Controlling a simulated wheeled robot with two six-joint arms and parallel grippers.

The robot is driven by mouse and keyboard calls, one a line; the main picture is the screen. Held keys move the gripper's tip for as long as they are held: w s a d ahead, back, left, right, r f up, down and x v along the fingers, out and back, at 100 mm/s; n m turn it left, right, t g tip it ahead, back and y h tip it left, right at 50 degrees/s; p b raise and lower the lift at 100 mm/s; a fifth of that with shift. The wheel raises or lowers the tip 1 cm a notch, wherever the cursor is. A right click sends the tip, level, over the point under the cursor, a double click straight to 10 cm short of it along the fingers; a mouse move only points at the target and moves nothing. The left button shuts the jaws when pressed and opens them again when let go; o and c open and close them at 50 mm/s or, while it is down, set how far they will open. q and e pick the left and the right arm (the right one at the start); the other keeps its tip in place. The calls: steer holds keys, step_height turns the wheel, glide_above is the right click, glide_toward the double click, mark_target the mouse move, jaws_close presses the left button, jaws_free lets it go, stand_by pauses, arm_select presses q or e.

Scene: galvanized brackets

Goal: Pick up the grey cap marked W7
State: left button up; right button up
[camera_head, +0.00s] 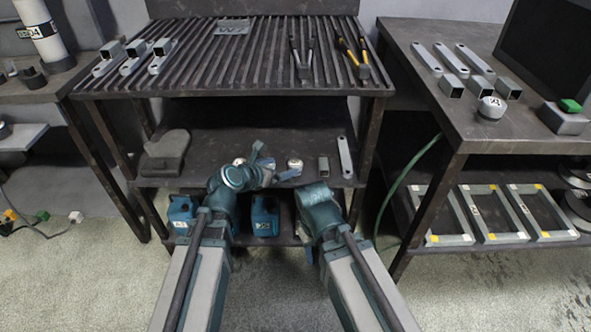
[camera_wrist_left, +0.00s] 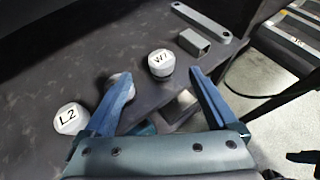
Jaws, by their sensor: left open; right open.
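The grey cap marked W7 (camera_wrist_left: 161,63) stands upright on the middle shelf, its label facing up. It also shows in the head view (camera_head: 294,163), left of a short square tube. My left gripper (camera_wrist_left: 162,74) is open above the shelf, its fingertips apart on the near side of the W7 cap; nothing is between the fingers' grip. It also shows in the head view (camera_head: 272,163). A cap marked L2 (camera_wrist_left: 70,118) sits to the left. Another cap (camera_wrist_left: 121,80) is partly hidden behind the left finger. My right wrist is low, right of centre; its fingers are hardly visible.
Close to the W7 cap are a square tube (camera_wrist_left: 194,42) and a flat bar (camera_wrist_left: 202,22). The ribbed upper shelf (camera_head: 262,62) is above. Blue boxes (camera_head: 264,218) stand on the lower shelf.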

mark_target(300, 162)
arm_select(q)
steer(key=b+x, duration=0.5)
steer(key=x, duration=0.7)
steer(key=shift+d, duration=0.1)
steer(key=shift+s, duration=0.1)
steer(key=shift+c, duration=0.3)
jaws_close()
